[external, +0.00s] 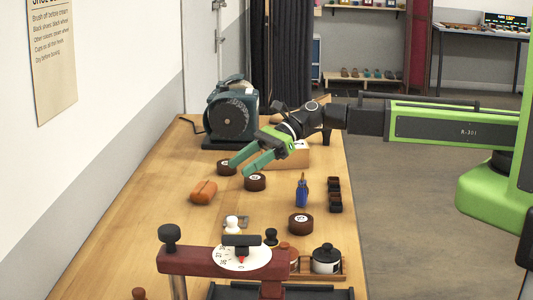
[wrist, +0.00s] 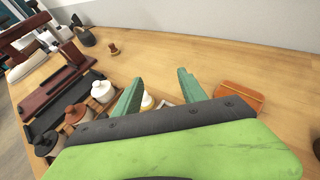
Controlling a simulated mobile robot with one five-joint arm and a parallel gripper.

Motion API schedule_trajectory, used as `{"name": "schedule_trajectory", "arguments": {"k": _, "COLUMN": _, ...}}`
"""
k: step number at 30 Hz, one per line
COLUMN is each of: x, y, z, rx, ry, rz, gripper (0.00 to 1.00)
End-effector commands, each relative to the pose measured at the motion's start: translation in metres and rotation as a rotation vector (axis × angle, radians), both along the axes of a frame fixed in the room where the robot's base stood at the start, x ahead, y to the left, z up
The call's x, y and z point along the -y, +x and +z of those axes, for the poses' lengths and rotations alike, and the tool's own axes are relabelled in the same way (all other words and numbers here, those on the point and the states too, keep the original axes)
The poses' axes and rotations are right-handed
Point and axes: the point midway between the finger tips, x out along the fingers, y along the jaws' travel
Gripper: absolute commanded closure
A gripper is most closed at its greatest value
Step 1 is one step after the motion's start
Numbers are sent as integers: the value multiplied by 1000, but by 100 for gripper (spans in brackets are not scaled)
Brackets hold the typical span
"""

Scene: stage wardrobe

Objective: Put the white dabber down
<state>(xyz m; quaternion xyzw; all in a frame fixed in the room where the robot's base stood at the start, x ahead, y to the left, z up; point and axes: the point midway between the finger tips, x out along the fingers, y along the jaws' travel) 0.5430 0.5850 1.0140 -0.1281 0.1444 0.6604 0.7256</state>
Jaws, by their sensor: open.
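The white dabber (external: 232,225) stands upright, knob up, on the bench in the external view, beside or on a small grey plate (external: 244,222); I cannot tell which. My gripper (external: 240,168) is open and empty, above the bench and farther back than the dabber. In the wrist view, a pale knob (wrist: 148,101), which looks like the dabber, shows between the green fingers of my gripper (wrist: 158,79), apart from them. Its lower part is hidden behind my gripper's body.
An orange-brown block (external: 203,192) lies left of the dabber. Dark round tins (external: 255,182), a blue bottle (external: 302,193) and a rack of lidded jars (external: 326,262) are around. A grinder (external: 231,115) stands at the back.

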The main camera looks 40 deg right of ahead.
Motion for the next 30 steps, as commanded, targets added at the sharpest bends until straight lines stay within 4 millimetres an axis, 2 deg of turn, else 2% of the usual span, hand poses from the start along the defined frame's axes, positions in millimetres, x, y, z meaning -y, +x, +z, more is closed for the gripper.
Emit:
{"name": "schedule_trajectory", "arguments": {"k": 1, "x": -19, "y": -24, "z": -19, "rx": 2, "ry": -1, "rz": 41, "gripper": 51}}
{"name": "schedule_trajectory", "arguments": {"k": 3, "x": -34, "y": -45, "z": -23, "rx": 2, "ry": -2, "rz": 76, "gripper": 51}}
{"name": "schedule_trajectory", "arguments": {"k": 6, "x": -42, "y": -57, "z": -23, "rx": 3, "ry": -3, "rz": 94, "gripper": 51}}
{"name": "schedule_trajectory", "arguments": {"k": 11, "x": -42, "y": -57, "z": -27, "rx": 4, "ry": -4, "rz": 95, "gripper": 51}}
{"name": "schedule_trajectory", "arguments": {"k": 18, "x": -42, "y": -56, "z": -70, "rx": 5, "ry": -4, "rz": 95, "gripper": 51}}
{"name": "schedule_trajectory", "arguments": {"k": 21, "x": -41, "y": -56, "z": -82, "rx": 5, "ry": -5, "rz": 94, "gripper": 51}}
{"name": "schedule_trajectory", "arguments": {"k": 26, "x": -41, "y": -56, "z": -81, "rx": 5, "ry": -5, "rz": 94, "gripper": 51}}
{"name": "schedule_trajectory", "arguments": {"k": 30, "x": -41, "y": -56, "z": -93, "rx": 5, "ry": -5, "rz": 94, "gripper": 51}}
